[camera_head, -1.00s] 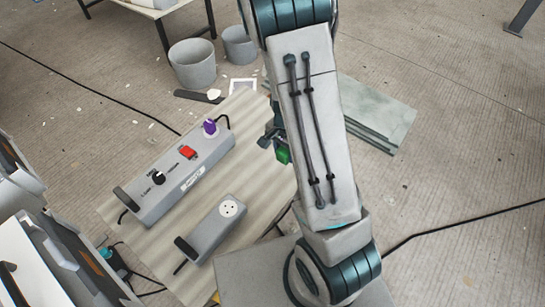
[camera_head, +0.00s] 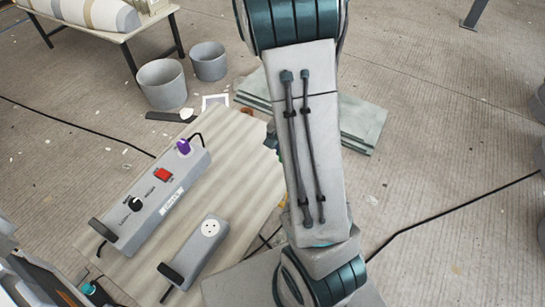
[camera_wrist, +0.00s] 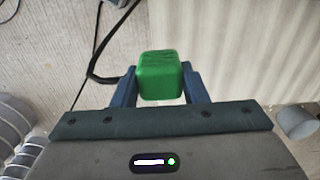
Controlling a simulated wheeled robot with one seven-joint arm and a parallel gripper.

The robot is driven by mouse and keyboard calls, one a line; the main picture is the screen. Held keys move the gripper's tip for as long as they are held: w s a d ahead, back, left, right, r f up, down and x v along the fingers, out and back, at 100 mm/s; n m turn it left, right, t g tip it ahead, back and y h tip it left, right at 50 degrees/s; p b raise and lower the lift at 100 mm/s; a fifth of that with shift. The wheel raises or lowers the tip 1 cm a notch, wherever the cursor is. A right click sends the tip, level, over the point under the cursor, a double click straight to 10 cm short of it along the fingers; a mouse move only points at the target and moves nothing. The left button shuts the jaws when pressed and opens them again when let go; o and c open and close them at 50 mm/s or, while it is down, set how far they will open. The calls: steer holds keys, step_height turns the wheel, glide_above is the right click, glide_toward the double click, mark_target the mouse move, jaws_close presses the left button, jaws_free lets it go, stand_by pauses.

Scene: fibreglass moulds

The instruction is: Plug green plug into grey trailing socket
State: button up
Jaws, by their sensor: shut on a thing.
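The grey trailing socket (camera_head: 198,249) lies on the table at its near left part in the head view, with its round white outlet (camera_head: 210,228) facing up and empty. In the wrist view my gripper (camera_wrist: 160,84) is shut on the green plug (camera_wrist: 160,75), a rounded green block between the two blue fingers. In the head view my arm hides most of the gripper and the plug. The gripper is to the right of the socket, apart from it. The plug's pins do not show.
A larger grey control box (camera_head: 158,195) with a red switch and a purple plug (camera_head: 184,147) stands left of the socket. The corrugated table (camera_head: 252,150) is bare between the socket and my arm. Grey buckets (camera_head: 162,85) and green slabs (camera_head: 362,122) are on the floor behind.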

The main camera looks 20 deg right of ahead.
steer(key=w+a+f+n, duration=0.4)
steer(key=w+a+n, duration=0.5)
steer(key=a+n, duration=0.1)
steer(key=shift+w+a+f+n, duration=0.25)
steer(key=shift+w+a+n, duration=0.1)
steer(key=shift+a, duration=0.15)
steer(key=shift+d, duration=0.1)
